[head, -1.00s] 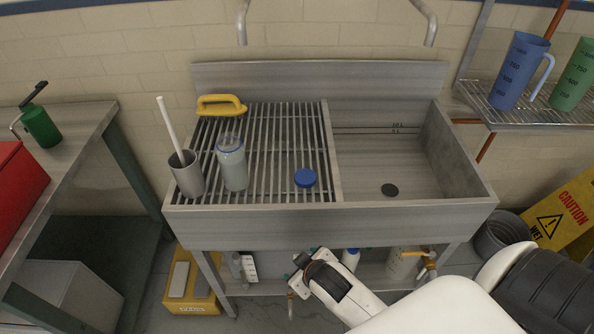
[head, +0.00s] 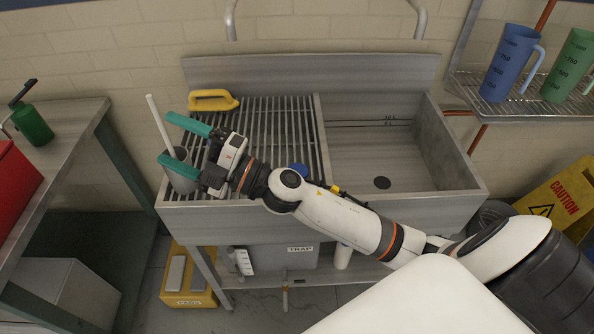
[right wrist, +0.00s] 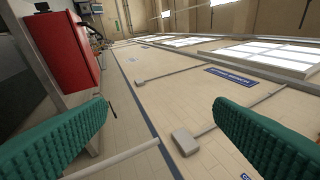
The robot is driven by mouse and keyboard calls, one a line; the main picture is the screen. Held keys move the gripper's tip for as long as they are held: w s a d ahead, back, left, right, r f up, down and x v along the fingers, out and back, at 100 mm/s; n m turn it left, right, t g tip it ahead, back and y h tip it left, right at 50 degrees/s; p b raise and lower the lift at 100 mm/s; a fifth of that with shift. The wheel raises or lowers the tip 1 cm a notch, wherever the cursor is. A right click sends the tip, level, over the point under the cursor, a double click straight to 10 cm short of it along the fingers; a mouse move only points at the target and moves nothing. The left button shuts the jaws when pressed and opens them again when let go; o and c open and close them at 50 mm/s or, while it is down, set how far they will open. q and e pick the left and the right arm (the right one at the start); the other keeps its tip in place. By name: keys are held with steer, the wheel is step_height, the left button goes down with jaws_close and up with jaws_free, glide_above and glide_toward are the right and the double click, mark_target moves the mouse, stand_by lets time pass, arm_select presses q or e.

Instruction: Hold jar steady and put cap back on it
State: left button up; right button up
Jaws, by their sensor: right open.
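My right gripper (head: 166,138) is open above the left part of the sink's slatted drainboard (head: 292,128), its teal fingers pointing left, near the grey cup with the white handle. In the right wrist view both teal fingers (right wrist: 160,120) are wide apart, with no jar or cap between them. My left gripper is not in view.
A grey cup (head: 182,178) with a white-handled tool (head: 158,124) stands at the drainboard's left edge. A yellow-handled tool (head: 212,100) lies at the back. The sink basin (head: 385,155) is empty. Measuring jugs (head: 512,62) stand on the right shelf.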

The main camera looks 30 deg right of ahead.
step_height(320, 180, down, 10)
steer(key=d+n+g+h, duration=0.2)
steer(key=n+g+h, duration=0.2)
steer(key=n+g, duration=1.15)
steer(key=w+d+g+h, duration=0.1)
steer(key=d+h, duration=1)
steer(key=d, duration=1.2)
steer(key=shift+w+d+m, duration=0.2)
steer(key=shift+w+m, duration=0.15)
steer(key=shift+w, duration=0.1)
steer(key=p, duration=0.2)
glide_above(298, 170)
step_height(298, 170, down, 6)
steer(key=shift+d+r, duration=0.1)
steer(key=shift+f, duration=0.6)
